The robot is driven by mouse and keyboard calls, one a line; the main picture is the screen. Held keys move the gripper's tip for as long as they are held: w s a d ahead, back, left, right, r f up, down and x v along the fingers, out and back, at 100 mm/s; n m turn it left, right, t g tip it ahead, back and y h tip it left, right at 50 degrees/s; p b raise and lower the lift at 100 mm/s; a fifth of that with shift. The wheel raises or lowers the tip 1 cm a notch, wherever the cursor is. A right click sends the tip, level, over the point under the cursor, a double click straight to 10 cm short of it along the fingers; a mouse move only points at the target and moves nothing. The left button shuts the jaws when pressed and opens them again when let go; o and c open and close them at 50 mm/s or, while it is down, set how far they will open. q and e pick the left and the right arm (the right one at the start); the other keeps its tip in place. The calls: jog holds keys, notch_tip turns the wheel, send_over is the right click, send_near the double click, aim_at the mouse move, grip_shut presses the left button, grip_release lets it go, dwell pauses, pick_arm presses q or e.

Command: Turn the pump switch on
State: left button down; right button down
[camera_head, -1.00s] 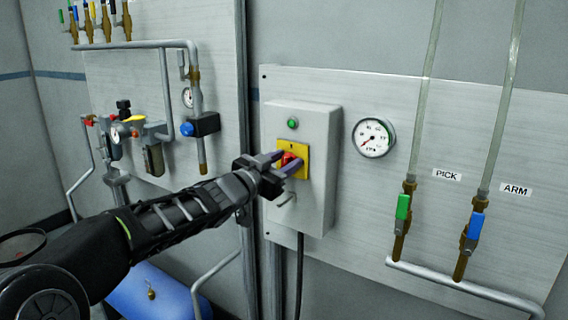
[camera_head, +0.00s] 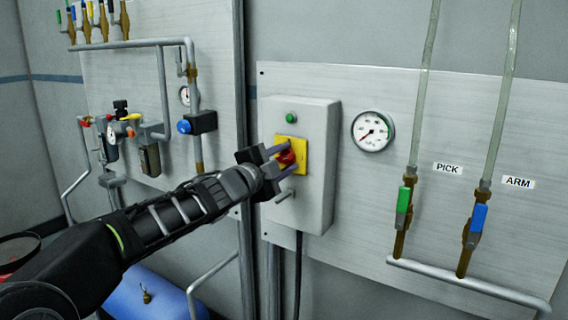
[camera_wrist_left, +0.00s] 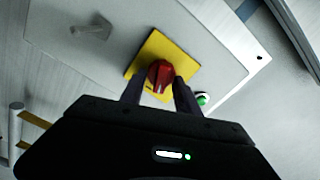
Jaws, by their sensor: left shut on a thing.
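The pump switch is a red rotary knob (camera_head: 287,157) on a yellow plate (camera_head: 303,147), on the front of a grey box (camera_head: 317,187) fixed to a wall panel. My left gripper (camera_head: 284,158) is at the knob, its fingers on either side of it and shut on it. In the left wrist view the red knob (camera_wrist_left: 159,75) sits between the two fingertips in front of the yellow plate (camera_wrist_left: 150,48). A green lamp (camera_head: 291,118) is above the plate; it also shows in the wrist view (camera_wrist_left: 202,99). My right gripper is not in view.
A lever handle (camera_head: 284,195) sticks out below the switch. A round gauge (camera_head: 372,131) is right of the box. Green (camera_head: 404,200) and blue (camera_head: 478,218) valve handles are on pipes farther right. A blue tank (camera_head: 150,293) is low at the left.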

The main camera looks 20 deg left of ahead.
pick_arm(q)
jog(key=m, duration=0.2)
jog(key=m+b, duration=0.1)
jog(key=m, duration=0.1)
jog(key=shift+d+f+m+b, duration=0.1)
jog(key=shift+f+m+b, duration=0.1)
jog(key=shift+m+b, duration=0.15)
dwell(0.3)
jog(key=c, duration=0.9)
grip_release()
jog(key=s, duration=0.5)
jog(key=s+a, duration=0.1)
jog(key=s, duration=0.1)
jog(key=shift+s+p, duration=0.35)
jog(key=shift+s, duration=0.05)
